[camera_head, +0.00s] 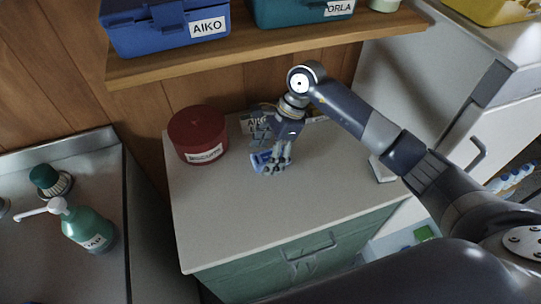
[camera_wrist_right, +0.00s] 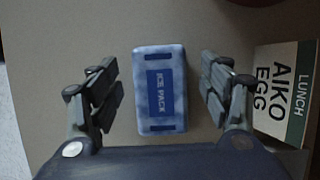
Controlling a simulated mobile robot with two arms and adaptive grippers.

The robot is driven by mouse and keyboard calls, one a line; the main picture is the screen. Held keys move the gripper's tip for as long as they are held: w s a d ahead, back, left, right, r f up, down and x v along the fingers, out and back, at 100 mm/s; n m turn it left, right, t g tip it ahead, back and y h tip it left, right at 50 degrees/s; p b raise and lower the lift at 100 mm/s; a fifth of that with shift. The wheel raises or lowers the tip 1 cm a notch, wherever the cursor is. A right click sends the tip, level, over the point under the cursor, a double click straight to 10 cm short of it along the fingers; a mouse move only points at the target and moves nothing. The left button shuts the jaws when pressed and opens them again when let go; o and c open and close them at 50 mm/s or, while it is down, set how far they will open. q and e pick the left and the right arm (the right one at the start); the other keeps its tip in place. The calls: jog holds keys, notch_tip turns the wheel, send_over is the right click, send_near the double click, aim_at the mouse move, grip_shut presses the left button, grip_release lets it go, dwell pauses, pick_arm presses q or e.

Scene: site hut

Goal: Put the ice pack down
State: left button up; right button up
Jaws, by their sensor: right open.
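The ice pack (camera_wrist_right: 161,88) is a small mottled blue block with a dark label reading ICE PACK. In the right wrist view it lies on the counter between the spread fingers of my right gripper (camera_wrist_right: 160,92), with a gap on each side. In the head view the ice pack (camera_head: 262,159) shows blue beside my right gripper (camera_head: 273,164), partly hidden by its fingers. My right gripper is open over it. My left gripper is not in view.
A lunch card reading AIKO EGG (camera_wrist_right: 284,90) lies right of the ice pack. A dark red round tin (camera_head: 198,135) stands left on the counter (camera_head: 240,215). A shelf (camera_head: 260,45) with blue and teal boxes overhangs the back. The counter's front is clear.

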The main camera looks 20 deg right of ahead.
jog(key=shift+f+b, duration=0.3)
jog(key=shift+b, duration=0.25)
dwell(0.5)
jog(key=c, duration=1.3)
